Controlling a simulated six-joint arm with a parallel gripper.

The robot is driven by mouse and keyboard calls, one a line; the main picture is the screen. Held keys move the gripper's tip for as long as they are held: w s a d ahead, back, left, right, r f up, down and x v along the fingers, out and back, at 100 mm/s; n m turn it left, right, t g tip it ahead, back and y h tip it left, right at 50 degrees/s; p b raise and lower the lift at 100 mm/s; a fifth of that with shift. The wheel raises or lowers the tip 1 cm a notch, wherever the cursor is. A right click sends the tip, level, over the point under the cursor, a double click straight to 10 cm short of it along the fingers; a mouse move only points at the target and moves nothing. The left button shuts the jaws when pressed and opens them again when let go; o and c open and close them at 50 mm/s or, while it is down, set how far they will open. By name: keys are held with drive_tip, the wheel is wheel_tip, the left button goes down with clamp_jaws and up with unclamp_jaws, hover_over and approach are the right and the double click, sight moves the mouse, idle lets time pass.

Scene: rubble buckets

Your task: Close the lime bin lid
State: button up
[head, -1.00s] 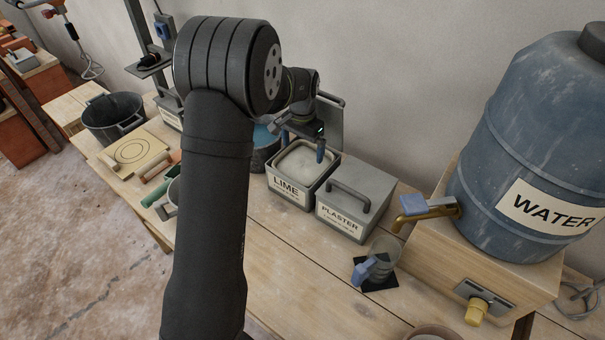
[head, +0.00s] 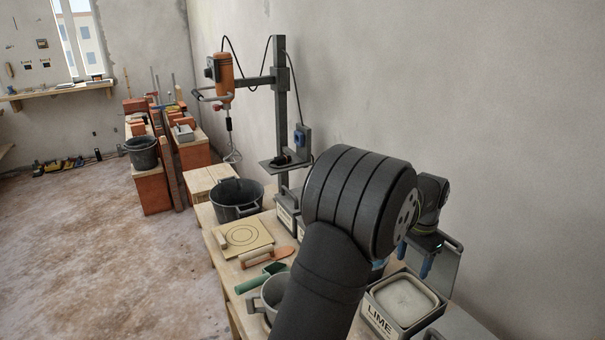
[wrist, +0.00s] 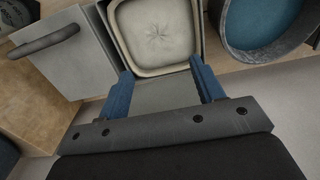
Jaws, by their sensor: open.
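The lime bin (head: 375,322) is a grey box with a LIME label, open at the top with pale powder inside. Its grey lid (head: 446,270) stands raised at the wall side, with a handle at its top edge. The bin's opening shows at the top of the wrist view (wrist: 153,38). There, a grey panel that looks like the lid (wrist: 165,96) lies between the two blue fingers. My gripper (head: 415,260) is open beside the raised lid, above the bin's back edge. Whether the fingers touch the lid cannot be told.
The plaster bin (wrist: 72,58) with its closed, handled lid is beside the lime bin. A bucket with blue contents (wrist: 262,22) is on the other side. A black bucket (head: 237,200), a board (head: 243,238) and a mixer stand (head: 281,120) are further along. The wall is close behind.

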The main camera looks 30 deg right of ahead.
drive_tip(key=shift+r, duration=0.1)
drive_tip(key=c, duration=0.7)
drive_tip(key=s+d+r, duration=0.1)
drive_tip(key=r, duration=0.2)
drive_tip(key=s+d+r+h, duration=0.1)
drive_tip(key=r, duration=0.2)
drive_tip(key=s+d+r+g+h, duration=0.1)
drive_tip(key=r, duration=0.2)
drive_tip(key=shift+s+d+r+n, duration=0.1)
drive_tip(key=shift+s+d+n, duration=0.1)
drive_tip(key=shift+n, duration=0.2)
clamp_jaws()
drive_tip(key=w+d+r+m+t+h, duration=0.1)
drive_tip(key=w+d+r+h, duration=0.1)
drive_tip(key=d+r, duration=0.6)
wheel_tip(320, 180, down, 11)
drive_tip(key=shift+d+f, duration=0.2)
drive_tip(key=shift+d, duration=0.2)
